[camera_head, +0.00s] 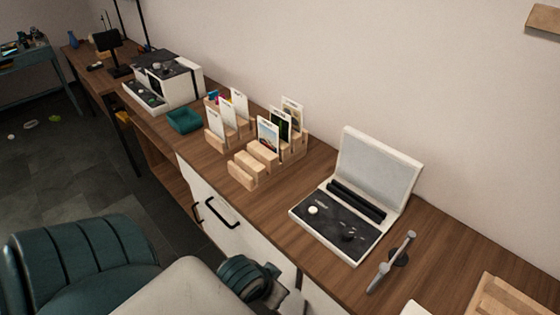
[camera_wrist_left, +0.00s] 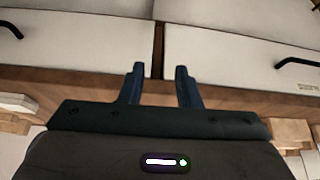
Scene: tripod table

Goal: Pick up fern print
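Several printed cards stand upright in stepped wooden holders on the counter in the head view. A dark card with green on it (camera_head: 281,124) stands in the right-hand holder (camera_head: 244,174) and may be the fern print; its picture is too small to be sure. A lighter picture card (camera_head: 268,134) stands in front of it and a pale card (camera_head: 292,112) behind it. My left gripper (camera_wrist_left: 160,72) shows in the left wrist view with its two fingers apart and nothing between them, in front of the counter edge and white drawers. My right gripper is not in view.
A teal tray (camera_head: 184,121) and a white machine (camera_head: 165,82) stand left of the holders. An open white case (camera_head: 376,165) stands to the right, with a grey-handled tool (camera_head: 391,262) near it. Black drawer handles (camera_head: 221,214) stick out below the counter.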

